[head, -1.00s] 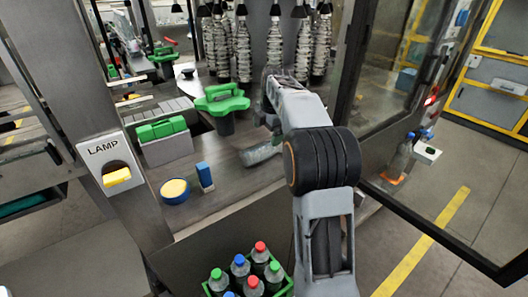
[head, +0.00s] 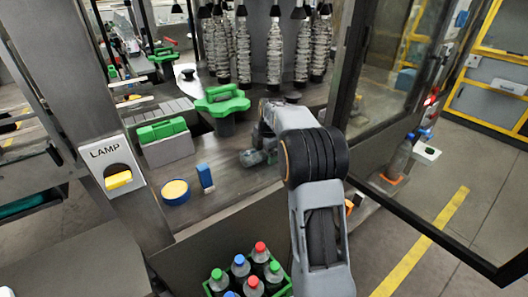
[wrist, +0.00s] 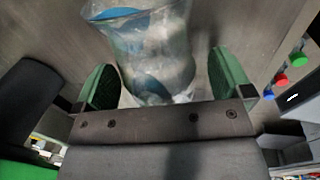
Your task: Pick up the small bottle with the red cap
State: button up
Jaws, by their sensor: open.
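Two bottles with red caps, a rear one (head: 260,254) and a front one (head: 253,286), stand upright in a green crate (head: 207,290) at the bottom of the head view. A red cap also shows at the right of the wrist view (wrist: 281,78). My gripper (wrist: 163,62) is open, its green fingers on either side of a clear, crumpled-looking bottle (wrist: 150,45) with blue in it. Its cap is not clearly seen. In the head view my gripper (head: 256,157) is low over the bench, partly hidden by my arm, and that bottle is hard to make out.
The bench (head: 225,185) holds a green-handled knob (head: 222,103), a yellow-topped blue round pot (head: 175,191), a blue block (head: 205,177) and a box with green blocks (head: 165,140). Clear bottles (head: 274,55) hang behind. A glass door (head: 400,90) stands open at right.

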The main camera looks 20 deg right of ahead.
jog(key=shift+c, duration=0.4)
jog(key=shift+r, duration=0.1)
jog(key=c, duration=1.3)
